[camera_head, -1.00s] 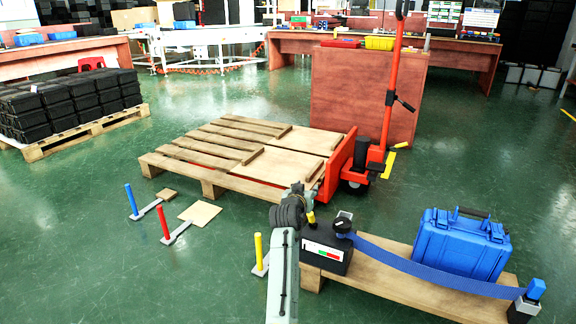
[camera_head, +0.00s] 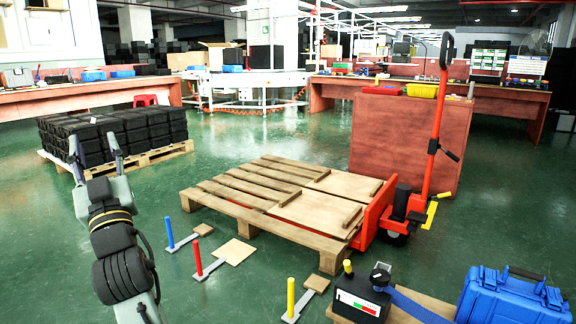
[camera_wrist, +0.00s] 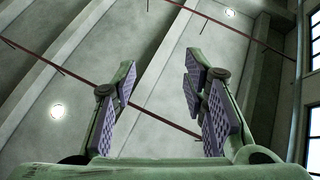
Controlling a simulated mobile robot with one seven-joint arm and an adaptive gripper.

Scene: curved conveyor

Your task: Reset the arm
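My gripper (camera_head: 95,146) stands at the left of the head view with its two fingers pointing up. Its fingers are apart and nothing is between them. In the wrist view the gripper (camera_wrist: 159,75) shows purple textured pads on both fingers, with only the ceiling between and beyond them. My arm is folded upright below it, with dark ring-like joints. The gripper overlaps the stack of black crates (camera_head: 140,125) in the picture, but I see no contact.
A wooden pallet (camera_head: 240,205) rests by a red pallet jack (camera_head: 436,130). Blue (camera_head: 169,232), red (camera_head: 198,258) and yellow (camera_head: 291,297) posts stand on the green floor. A blue case (camera_head: 512,298) and black box (camera_head: 360,300) are front right. Open floor lies mid-left.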

